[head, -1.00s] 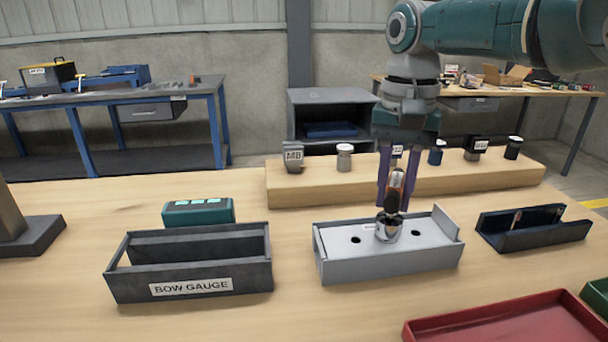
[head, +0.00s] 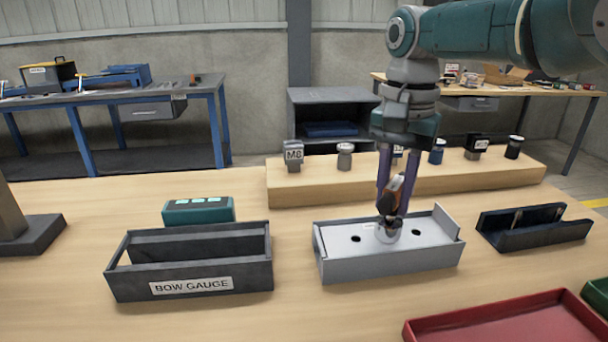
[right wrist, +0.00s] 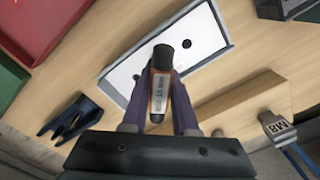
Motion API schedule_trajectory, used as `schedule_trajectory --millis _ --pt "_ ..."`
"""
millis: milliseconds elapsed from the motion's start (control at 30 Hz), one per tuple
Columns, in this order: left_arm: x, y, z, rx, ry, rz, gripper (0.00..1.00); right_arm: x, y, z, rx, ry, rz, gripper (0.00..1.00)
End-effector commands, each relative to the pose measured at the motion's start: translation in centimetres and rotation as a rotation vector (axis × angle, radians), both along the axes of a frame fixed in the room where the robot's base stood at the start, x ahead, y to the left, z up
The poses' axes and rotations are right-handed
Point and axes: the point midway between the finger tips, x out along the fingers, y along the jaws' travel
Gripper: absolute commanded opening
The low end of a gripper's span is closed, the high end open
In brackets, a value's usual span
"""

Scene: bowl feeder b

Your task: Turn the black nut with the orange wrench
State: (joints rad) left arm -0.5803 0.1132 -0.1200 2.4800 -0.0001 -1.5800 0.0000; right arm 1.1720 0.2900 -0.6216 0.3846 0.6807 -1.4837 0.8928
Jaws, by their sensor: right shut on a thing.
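The orange wrench (head: 394,192) has an orange and black handle and stands between the purple fingers of my right gripper (head: 392,207), which is shut on it. In the head view its lower end meets a round silver piece (head: 389,233) in the middle of the light grey fixture (head: 345,262). The wrench also shows in the right wrist view (right wrist: 160,90), its dark end over the fixture's white-grey top. I cannot make out the black nut; the wrench and fingers cover that spot. My left gripper is not in view.
A dark "BOW GAUGE" tray (head: 120,285) stands left of the fixture, a dark blue holder (head: 535,232) right of it. A wooden block (head: 310,190) with several small parts stands behind. A red tray (head: 500,325) lies front right.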

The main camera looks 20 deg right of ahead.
Motion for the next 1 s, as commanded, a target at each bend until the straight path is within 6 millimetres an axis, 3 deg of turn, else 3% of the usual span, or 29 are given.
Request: schedule_trajectory --millis 533,1000 --pt "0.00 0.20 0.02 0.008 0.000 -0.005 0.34 0.02 -0.02 0.02 0.000 0.000 -0.030 0.00" --pt "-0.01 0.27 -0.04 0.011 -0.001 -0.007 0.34 0.01 0.00 0.02 0.001 -0.002 0.163 0.00"
